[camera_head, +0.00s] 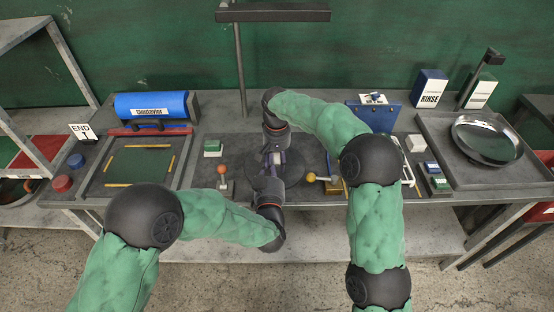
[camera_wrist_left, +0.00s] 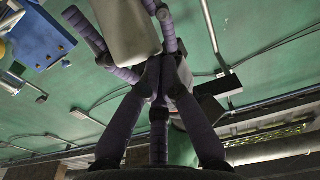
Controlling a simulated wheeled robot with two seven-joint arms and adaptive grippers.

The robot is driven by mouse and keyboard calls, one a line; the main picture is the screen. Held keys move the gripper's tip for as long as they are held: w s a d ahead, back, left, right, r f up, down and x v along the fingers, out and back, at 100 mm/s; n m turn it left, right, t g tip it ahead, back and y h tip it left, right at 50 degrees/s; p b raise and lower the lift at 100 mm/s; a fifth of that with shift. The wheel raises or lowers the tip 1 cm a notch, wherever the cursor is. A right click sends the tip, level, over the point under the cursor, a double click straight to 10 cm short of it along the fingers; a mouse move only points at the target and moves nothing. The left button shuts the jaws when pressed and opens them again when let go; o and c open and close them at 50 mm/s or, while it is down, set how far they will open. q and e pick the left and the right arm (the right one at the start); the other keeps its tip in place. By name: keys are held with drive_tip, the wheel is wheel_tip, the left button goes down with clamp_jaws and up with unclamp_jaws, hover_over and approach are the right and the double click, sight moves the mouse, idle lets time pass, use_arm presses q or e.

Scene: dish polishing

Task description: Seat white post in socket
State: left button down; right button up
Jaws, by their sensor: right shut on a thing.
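A pale white post (camera_head: 276,158) shows as a small piece between my two grippers, above the middle of the bench. In the left wrist view a pale grey-white block (camera_wrist_left: 125,32), seemingly the same post, lies between purple-wrapped fingers. My right gripper (camera_head: 275,150) comes from the far side and is shut on the post. I cannot make out the socket; the grippers cover the bench there.
A lever with an orange knob (camera_head: 222,170) stands left of the grippers, and one with a yellow knob (camera_head: 312,177) stands right. A green-topped block (camera_head: 213,147) is behind left. A framed tray (camera_head: 105,190) lies left; a metal pan (camera_head: 487,140) sits far right. A lamp post (camera_head: 240,70) rises behind.

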use_arm(q)
drive_tip(key=shift+r, duration=0.1)
use_arm(e)
drive_tip(key=shift+w+d+f, duration=0.1)
drive_tip(key=shift+f, duration=0.1)
use_arm(q)
drive_tip(key=shift+s+r, duration=0.1)
use_arm(e)
drive_tip(key=shift+f, duration=0.15)
use_arm(q)
drive_tip(key=s, duration=0.8)
drive_tip(key=shift+f, duration=0.25)
